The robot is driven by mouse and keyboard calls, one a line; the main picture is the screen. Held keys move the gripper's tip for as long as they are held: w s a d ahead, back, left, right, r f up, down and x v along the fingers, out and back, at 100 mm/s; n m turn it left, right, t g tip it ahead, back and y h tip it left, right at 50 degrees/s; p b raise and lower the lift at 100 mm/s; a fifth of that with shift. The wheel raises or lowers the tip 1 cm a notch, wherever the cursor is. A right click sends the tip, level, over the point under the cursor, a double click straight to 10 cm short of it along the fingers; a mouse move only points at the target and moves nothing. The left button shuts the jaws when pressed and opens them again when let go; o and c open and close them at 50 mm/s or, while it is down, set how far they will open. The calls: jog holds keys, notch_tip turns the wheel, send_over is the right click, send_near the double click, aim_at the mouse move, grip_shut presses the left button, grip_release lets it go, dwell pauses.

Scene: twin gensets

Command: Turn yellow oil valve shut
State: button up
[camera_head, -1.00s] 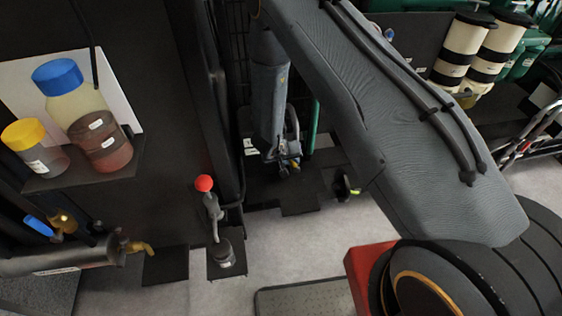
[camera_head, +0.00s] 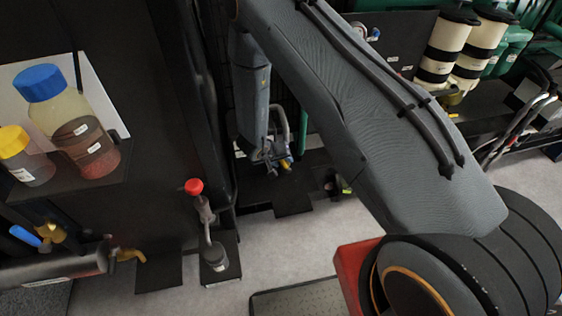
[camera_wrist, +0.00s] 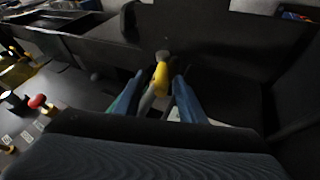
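A yellow valve handle (camera_wrist: 160,78) shows in the wrist view between the two blue-grey fingers of my gripper (camera_wrist: 158,98). The fingers stand apart on either side of its line, and I see no clear contact. A dark rounded end sits above the yellow part. In the head view my gripper (camera_head: 272,156) hangs low at the bottom of my forearm, close to a dark panel. A small yellow part (camera_head: 287,163) shows beside the fingertips. The valve body is mostly hidden there.
At left, a shelf (camera_head: 75,195) holds a blue-capped bottle (camera_head: 75,125) and a yellow-capped bottle (camera_head: 22,160). A red-knobbed lever (camera_head: 194,187) stands left of my gripper. White and black canisters (camera_head: 445,48) stand at upper right. Light floor is open below.

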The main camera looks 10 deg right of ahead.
notch_tip(320, 180, up, 10)
jog(key=shift+f+b, duration=0.15)
jog(key=shift+b, duration=0.75)
